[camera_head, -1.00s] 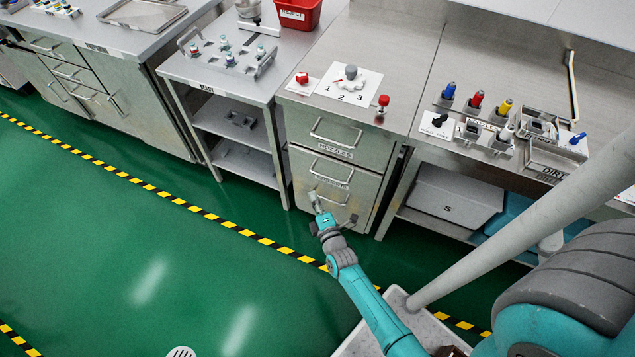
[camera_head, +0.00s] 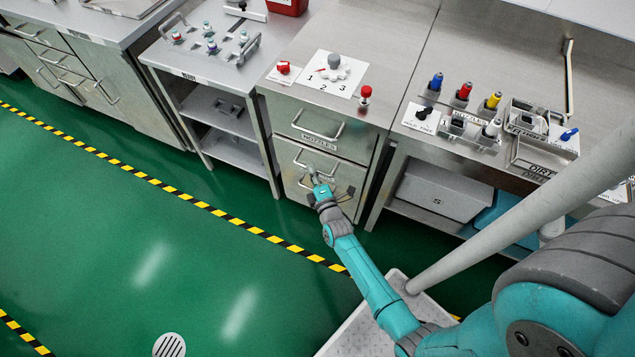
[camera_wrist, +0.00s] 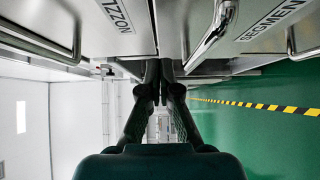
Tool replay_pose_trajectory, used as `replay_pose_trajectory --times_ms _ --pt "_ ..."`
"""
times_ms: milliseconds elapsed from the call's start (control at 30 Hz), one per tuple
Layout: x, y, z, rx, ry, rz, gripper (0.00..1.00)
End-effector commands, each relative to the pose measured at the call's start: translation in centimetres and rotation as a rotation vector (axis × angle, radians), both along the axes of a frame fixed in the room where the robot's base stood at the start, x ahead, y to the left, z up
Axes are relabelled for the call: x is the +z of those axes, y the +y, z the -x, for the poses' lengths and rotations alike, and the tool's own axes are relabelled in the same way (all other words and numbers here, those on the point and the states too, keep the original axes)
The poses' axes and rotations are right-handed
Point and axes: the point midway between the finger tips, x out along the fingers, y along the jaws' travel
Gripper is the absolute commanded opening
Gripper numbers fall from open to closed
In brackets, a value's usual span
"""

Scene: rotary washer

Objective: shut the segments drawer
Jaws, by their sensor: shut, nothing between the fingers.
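The segments drawer (camera_head: 292,158) is the steel front just below the nozzles drawer (camera_head: 290,113) in the cabinet. In the wrist view its label (camera_wrist: 272,20) and its bright bar handle (camera_wrist: 215,35) show right of centre. Whether it stands slightly out or flush I cannot tell. My gripper (camera_head: 312,172) is shut and empty, in front of the segments drawer near its handle, and covers part of the front. In the wrist view my gripper (camera_wrist: 164,72) has its fingers together near the seam between the two drawers. Contact with the front cannot be made out.
A lower handle (camera_wrist: 302,50) shows at the right of the wrist view. On the cabinet top are a red knob (camera_head: 283,68), a numbered dial (camera_head: 335,72) and a red button (camera_head: 365,94). A grey bin (camera_head: 440,190) stands under the right counter. The green floor (camera_head: 110,240) at left is clear.

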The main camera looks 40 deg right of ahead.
Motion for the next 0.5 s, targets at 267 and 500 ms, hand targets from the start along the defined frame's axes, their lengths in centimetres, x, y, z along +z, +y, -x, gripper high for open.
replay_pose_trajectory --times_ms 267,500 --pt "0.1 -2.9 -1.5 -0.003 -0.001 0.0 0.0" --pt "0.0 -4.0 -1.8 -0.002 0.0 0.0 0.0"
